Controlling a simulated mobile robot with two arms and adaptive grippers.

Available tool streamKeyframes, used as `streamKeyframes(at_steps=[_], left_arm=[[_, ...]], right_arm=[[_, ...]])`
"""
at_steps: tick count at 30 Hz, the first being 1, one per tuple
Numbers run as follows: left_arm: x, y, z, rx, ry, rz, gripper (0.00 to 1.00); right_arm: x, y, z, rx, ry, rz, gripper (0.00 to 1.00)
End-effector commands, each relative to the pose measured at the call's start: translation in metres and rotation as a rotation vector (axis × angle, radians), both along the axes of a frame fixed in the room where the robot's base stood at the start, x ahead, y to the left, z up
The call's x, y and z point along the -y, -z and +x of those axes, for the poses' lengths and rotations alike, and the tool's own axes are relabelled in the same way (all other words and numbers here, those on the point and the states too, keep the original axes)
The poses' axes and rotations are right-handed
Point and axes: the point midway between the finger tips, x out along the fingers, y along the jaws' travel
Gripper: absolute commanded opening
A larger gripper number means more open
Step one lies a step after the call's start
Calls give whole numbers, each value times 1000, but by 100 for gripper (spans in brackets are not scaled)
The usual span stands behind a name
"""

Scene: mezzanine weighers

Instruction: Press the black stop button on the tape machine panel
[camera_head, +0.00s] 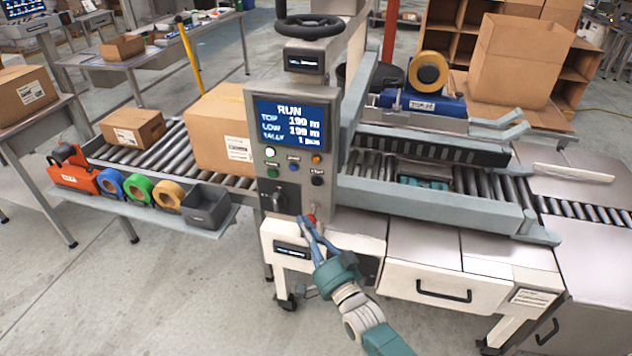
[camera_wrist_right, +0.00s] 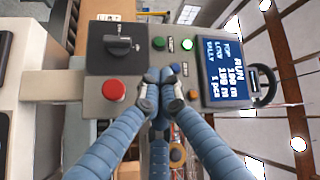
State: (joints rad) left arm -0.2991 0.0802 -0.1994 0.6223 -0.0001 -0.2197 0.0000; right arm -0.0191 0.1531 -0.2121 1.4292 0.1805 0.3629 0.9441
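The tape machine panel (camera_head: 252,120) stands upright in the middle of the head view, with a lit blue screen (camera_head: 290,122) reading RUN. A black round button (camera_head: 317,181) sits low on its right side, below an orange one (camera_head: 316,159). My right gripper (camera_head: 305,224) is in front of the panel's lower edge, below the black button and near the red mushroom button (camera_head: 311,218). In the wrist view my right gripper (camera_wrist_right: 161,84) has its fingertips together, nothing visible between them. The fingers hide the black button there. My left gripper is not in view.
The panel also has a black rotary switch (camera_head: 280,197), a green button (camera_head: 274,173) and a lit green lamp (camera_head: 270,152). A roller conveyor carries a large carton (camera_head: 215,130) to the left. The taping head (camera_head: 425,95) is to the right.

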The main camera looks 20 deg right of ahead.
Motion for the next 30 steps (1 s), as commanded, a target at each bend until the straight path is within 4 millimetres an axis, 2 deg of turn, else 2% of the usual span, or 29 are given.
streamKeyframes(at_steps=[1, 5, 17, 23, 30], left_arm=[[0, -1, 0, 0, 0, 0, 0], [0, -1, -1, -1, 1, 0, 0], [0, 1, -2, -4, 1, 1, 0], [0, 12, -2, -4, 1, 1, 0], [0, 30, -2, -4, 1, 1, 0]], right_arm=[[-1, -12, 1, 21, -4, 18, 0], [-1, -26, 2, 48, -10, 45, 0], [0, -27, 5, 51, -10, 47, 0], [11, -25, 20, 52, -10, 44, 0], [30, -24, 49, 52, -9, 43, 0]])
